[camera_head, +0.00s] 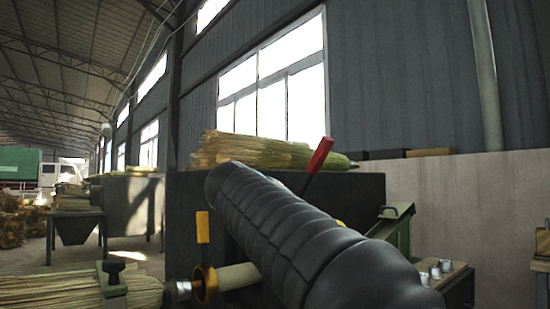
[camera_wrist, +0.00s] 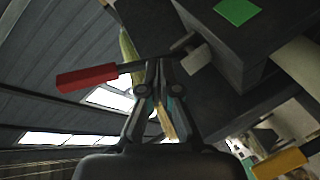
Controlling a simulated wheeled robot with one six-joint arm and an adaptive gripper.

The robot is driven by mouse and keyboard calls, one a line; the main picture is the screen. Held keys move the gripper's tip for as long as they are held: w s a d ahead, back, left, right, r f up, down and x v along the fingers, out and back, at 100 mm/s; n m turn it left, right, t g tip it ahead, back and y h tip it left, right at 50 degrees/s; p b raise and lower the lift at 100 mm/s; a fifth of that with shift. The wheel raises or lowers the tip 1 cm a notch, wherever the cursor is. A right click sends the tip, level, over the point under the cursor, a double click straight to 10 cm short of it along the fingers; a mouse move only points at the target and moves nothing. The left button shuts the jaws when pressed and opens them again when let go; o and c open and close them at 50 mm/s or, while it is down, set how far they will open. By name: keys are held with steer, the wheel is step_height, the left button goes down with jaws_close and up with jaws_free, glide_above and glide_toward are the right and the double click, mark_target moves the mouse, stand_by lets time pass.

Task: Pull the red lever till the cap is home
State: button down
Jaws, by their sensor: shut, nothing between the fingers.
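The red lever's handle (camera_head: 320,155) stands up tilted to the right above the dark machine, its lower rod partly hidden behind my arm. In the wrist view the red grip (camera_wrist: 87,78) points left, and its dark rod runs right past my fingertips. My gripper (camera_wrist: 162,66) is shut and empty, its tips close to the rod; I cannot tell whether they touch it. The head view does not show my gripper. A pale cylinder with an orange ring (camera_head: 206,285) faces the bound straw broom (camera_head: 60,292) at lower left; I cannot tell which part is the cap.
The dark machine box (camera_head: 187,225) carries a straw bundle (camera_head: 258,152) on top. A green bracket (camera_head: 398,220) and small metal cups (camera_head: 440,267) stand to the right. My arm hides the middle of the machine.

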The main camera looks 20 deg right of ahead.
steer(key=w+a+r+m+t+h, duration=0.15)
steer(key=w+r+h, duration=0.3)
steer(key=r, duration=0.85)
steer(key=r+p+x, duration=0.1)
steer(key=p+x, duration=0.3)
steer(key=x, duration=0.6)
steer(key=shift+h, duration=0.45)
steer(key=s, duration=0.1)
steer(key=s+f+b, duration=0.1)
steer(key=s+f, duration=0.1)
steer(key=shift+s+d+f, duration=0.25)
steer(key=shift+s+d, duration=0.05)
steer(key=shift+m+g, duration=0.25)
